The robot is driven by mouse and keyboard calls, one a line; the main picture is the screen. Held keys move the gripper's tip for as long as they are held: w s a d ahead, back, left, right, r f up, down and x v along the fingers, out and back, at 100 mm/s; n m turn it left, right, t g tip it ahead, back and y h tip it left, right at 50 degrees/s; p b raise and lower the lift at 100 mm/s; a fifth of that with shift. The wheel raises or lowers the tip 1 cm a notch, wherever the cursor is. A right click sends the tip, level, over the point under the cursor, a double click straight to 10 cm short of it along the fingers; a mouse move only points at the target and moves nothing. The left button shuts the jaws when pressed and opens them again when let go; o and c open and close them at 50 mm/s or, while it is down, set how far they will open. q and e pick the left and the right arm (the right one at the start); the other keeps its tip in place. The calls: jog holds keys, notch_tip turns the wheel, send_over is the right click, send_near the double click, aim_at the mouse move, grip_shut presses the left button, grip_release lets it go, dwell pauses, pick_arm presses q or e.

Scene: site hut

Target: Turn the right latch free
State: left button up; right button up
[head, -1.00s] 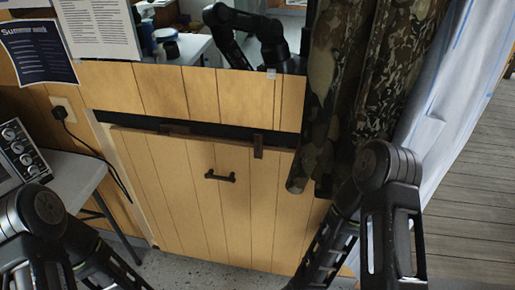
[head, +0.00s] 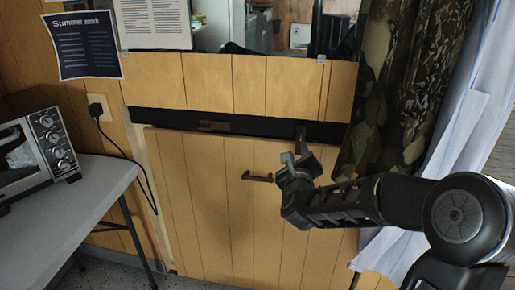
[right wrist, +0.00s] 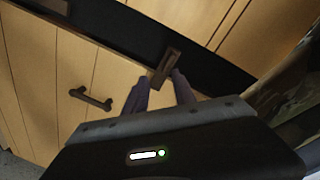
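The right latch (head: 300,132) is a small dark brown bar. It stands upright across the top edge of the wooden hatch panel (head: 205,190) and the dark gap above it. In the right wrist view the latch (right wrist: 166,66) lies between the tips of my right gripper (right wrist: 160,78), with one finger on each side. My right gripper (head: 297,160) looks open in the head view, just below the latch; I cannot tell whether it touches it. The left latch (head: 214,126) lies level in the dark gap. My left gripper is not in view.
A dark handle (head: 257,177) is on the panel, left of my right gripper. A camouflage curtain (head: 395,90) hangs close on the right, with a pale sheet (head: 458,130) beyond. A table (head: 75,205) with a toaster oven (head: 40,150) stands at left.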

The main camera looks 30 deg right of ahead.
aim_at(301, 134)
jog(key=r+m, duration=0.1)
jog(key=m, duration=0.2)
jog(key=r+m+h, duration=0.1)
jog(key=m, duration=0.4)
jog(key=shift+s+r+m+h, duration=0.2)
jog(key=shift+r+m+h, duration=0.2)
jog(key=shift+w+d, duration=0.1)
jog(key=shift+d, duration=0.05)
jog(key=x, duration=0.7)
jog(key=shift+w+d, duration=0.2)
jog(key=shift+w, duration=0.05)
grip_shut()
dwell(0.6)
